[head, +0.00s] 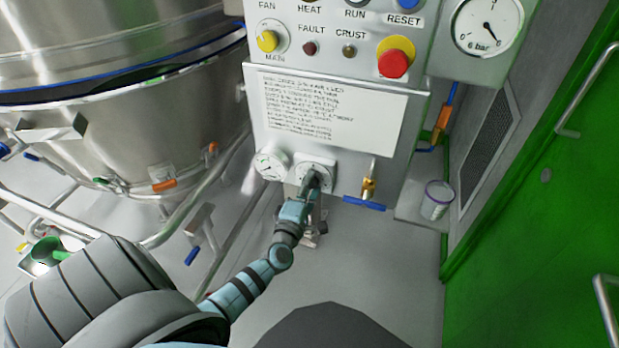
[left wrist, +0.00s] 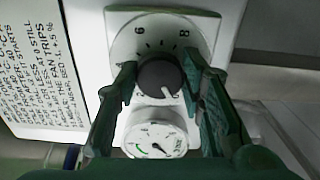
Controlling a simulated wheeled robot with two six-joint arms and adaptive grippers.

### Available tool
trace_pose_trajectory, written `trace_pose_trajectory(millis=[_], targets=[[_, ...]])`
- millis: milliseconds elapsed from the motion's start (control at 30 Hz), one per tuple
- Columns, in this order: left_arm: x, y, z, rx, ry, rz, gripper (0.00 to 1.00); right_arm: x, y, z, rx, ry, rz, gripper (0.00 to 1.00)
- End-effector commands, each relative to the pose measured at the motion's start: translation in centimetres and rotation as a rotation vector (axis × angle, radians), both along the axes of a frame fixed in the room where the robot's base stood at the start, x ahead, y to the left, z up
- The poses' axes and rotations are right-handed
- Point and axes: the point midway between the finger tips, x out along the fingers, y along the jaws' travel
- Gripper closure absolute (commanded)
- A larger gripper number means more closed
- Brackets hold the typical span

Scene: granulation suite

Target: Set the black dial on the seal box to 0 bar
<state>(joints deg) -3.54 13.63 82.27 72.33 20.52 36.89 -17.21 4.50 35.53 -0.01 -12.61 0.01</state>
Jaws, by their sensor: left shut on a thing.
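The black dial (left wrist: 160,76) sits on a round white scale plate in the left wrist view, with numerals like 6 and 8 along its upper edge. A pale pointer line on the dial points down, slightly right, in that view. My left gripper (left wrist: 160,80) has one finger on each side of the dial and is shut on it. In the head view my left gripper (head: 316,180) reaches the scale plate (head: 304,167) low on the seal box and covers most of the dial. My right gripper is not in view.
A small white gauge (head: 271,163) sits beside the dial; it also shows in the left wrist view (left wrist: 156,138). A blue-handled valve (head: 364,203) is to the right. A red button (head: 393,63) is above. A steel vessel (head: 120,130) stands left, a green door (head: 550,190) right.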

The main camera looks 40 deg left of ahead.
Motion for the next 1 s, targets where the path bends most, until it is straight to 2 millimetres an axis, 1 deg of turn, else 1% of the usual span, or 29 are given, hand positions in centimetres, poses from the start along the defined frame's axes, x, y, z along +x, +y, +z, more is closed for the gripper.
trace_pose_trajectory(millis=[367, 400, 500, 733, 833, 933, 1000], targets=[[0.0, 0.0, -0.1, -0.006, 0.000, 0.000, 0.92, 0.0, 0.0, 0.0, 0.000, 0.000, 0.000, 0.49], [0.0, 0.0, -0.1, -0.006, 0.000, 0.000, 0.60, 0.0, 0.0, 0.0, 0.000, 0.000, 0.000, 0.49], [0.0, 0.0, -0.1, -0.005, -0.001, 0.000, 0.44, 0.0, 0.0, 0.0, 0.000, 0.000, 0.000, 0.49], [0.0, 0.0, 0.0, -0.004, 0.000, 0.000, 0.44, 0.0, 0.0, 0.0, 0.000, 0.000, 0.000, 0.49], [-0.2, -0.1, -0.1, -0.005, -0.001, 0.000, 0.44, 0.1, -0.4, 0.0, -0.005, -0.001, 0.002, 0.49], [-1.5, -0.5, -0.1, -0.006, 0.001, 0.000, 0.44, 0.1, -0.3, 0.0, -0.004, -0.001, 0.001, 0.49], [-3.0, -1.0, -0.1, -0.006, 0.001, -0.001, 0.44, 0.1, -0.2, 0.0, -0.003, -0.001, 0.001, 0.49]])
